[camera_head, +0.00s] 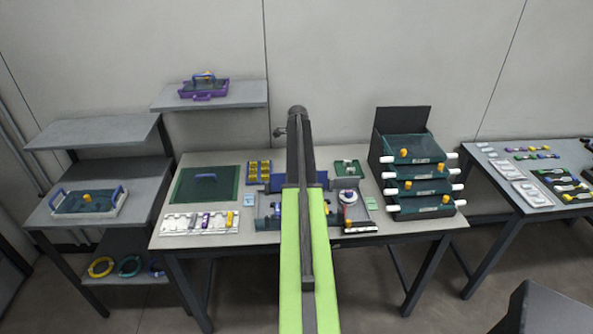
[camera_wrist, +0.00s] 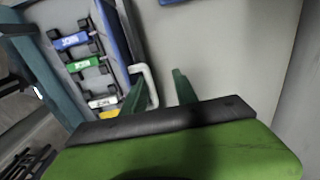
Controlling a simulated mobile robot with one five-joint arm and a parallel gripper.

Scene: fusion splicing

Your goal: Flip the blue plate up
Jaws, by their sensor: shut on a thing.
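In the head view my arm reaches away over the middle of the workbench and hides part of the fixture below it. Blue parts (camera_head: 320,179) show beside my arm at the back of the fixture; I cannot tell which is the blue plate. In the wrist view a long blue edge (camera_wrist: 121,38) runs beside a tray, with a white bent handle (camera_wrist: 149,78) next to it. My gripper (camera_wrist: 158,92) has two green fingers either side of a narrow gap, with the handle at the left finger. It is shut on what looks like this handle; the contact is partly hidden.
In the wrist view a tray (camera_wrist: 66,20) holds parts with blue, green and white labels. In the head view a green mat (camera_head: 188,193) and a white rack (camera_head: 180,224) lie left of my arm. Stacked dark trays (camera_head: 420,171) with white handles stand right.

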